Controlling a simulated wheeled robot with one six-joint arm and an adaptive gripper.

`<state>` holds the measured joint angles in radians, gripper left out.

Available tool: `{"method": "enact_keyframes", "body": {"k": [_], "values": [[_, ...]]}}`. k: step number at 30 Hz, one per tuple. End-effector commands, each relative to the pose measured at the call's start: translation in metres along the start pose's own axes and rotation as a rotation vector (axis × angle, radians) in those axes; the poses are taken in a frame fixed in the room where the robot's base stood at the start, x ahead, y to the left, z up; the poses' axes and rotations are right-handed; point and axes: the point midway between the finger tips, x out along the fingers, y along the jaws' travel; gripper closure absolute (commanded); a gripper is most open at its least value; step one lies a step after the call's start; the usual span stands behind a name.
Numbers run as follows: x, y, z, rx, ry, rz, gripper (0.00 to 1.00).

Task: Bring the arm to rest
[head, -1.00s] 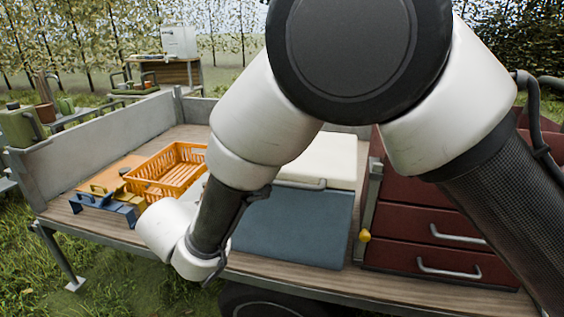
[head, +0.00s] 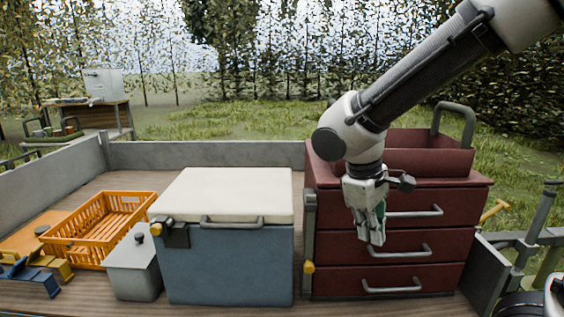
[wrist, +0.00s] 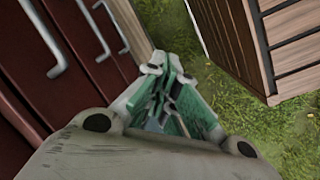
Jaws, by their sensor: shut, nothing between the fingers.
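My gripper (head: 372,236) hangs fingers down in front of the red drawer cabinet (head: 335,245) at the right of the wagon bed. It is shut and empty. In the wrist view my gripper (wrist: 170,90) shows its green-padded fingers drawn together, with grass beyond them. The cabinet's red drawer fronts and handles (wrist: 95,30) lie to the left in the wrist view. I cannot tell the exact gap between my fingers and the drawers. My arm comes down from the upper right of the head view.
A blue cooler with a white lid (head: 230,265) stands left of the cabinet. A grey bin (head: 133,275) and an orange crate (head: 75,245) stand further left. Grey side boards (head: 205,154) edge the wagon bed. A yellow-handled tool (head: 494,212) is at the right.

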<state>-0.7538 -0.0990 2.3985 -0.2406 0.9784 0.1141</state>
Motion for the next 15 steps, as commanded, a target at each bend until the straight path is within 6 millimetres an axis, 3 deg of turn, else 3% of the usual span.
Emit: {"method": "enact_keyframes", "body": {"k": [1, 6, 12, 15], "values": [[-0.005, 0.013, 0.027, 0.072, 0.041, -0.05, 1.0], [-0.018, 0.037, 0.104, 0.376, 0.196, -0.167, 1.0], [-0.037, 0.065, 0.172, 0.692, 0.362, -0.13, 1.0], [-0.044, 0.074, 0.191, 0.776, 0.401, -0.099, 1.0]]}}
